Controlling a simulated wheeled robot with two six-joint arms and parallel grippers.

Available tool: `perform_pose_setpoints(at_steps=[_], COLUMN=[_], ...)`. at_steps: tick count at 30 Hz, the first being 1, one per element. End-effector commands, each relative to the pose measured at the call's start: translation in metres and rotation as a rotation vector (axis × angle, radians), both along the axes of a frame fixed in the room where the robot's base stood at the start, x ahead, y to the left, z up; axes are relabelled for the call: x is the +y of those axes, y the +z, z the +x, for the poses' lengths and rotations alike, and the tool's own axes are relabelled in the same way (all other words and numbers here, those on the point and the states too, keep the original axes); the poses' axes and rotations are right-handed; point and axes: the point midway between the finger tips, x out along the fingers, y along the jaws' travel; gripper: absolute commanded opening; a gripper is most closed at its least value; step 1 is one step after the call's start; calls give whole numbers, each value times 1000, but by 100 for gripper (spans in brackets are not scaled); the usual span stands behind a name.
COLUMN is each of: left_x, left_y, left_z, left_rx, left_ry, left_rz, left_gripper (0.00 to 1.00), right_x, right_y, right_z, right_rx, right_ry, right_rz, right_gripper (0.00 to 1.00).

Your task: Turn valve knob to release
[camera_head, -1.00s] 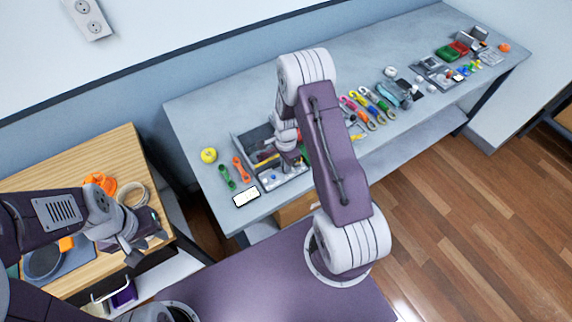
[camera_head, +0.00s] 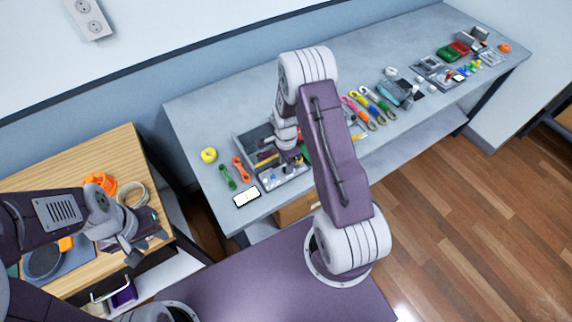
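A grey tray-like station (camera_head: 242,146) stands on the long grey bench, with small fittings along its front. I cannot make out for certain which of these is the valve knob. My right gripper (camera_head: 292,158) reaches down over the right part of this station. Its fingers are small and dark, and I cannot tell whether they touch or hold anything. A small red and green thing (camera_head: 304,148) shows beside it, partly hidden by my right arm. My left gripper (camera_head: 146,246) is open and empty at the right edge of the wooden table.
A white labelled card (camera_head: 246,197), a green link (camera_head: 228,177), an orange link (camera_head: 241,169) and a yellow roll (camera_head: 209,155) lie left of the station. Coloured straps (camera_head: 367,108) and several parts lie further right. The bench's back strip is clear.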

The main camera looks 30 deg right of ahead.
Motion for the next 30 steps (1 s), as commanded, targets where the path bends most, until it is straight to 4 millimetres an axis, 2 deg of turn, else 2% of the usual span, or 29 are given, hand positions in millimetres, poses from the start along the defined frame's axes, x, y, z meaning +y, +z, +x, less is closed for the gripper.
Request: perform_pose_setpoints(at_steps=[9, 12, 17, 30], left_x=[0, 0, 0, 0], left_y=[-13, -14, -14, -14], left_z=[0, 0, 0, 0], left_rx=[0, 0, 0, 0], left_ry=[0, 0, 0, 0], left_rz=[0, 0, 0, 0], left_gripper=[36, 36, 36, 36], right_x=[0, 0, 1, 1], right_y=[62, 76, 84, 83], right_z=[1, 1, 0, 0], right_rx=[-4, -3, 0, 0], right_ry=[0, 0, 0, 2], right_rz=[-1, -1, 0, 0], right_gripper=[32, 32, 32, 32])
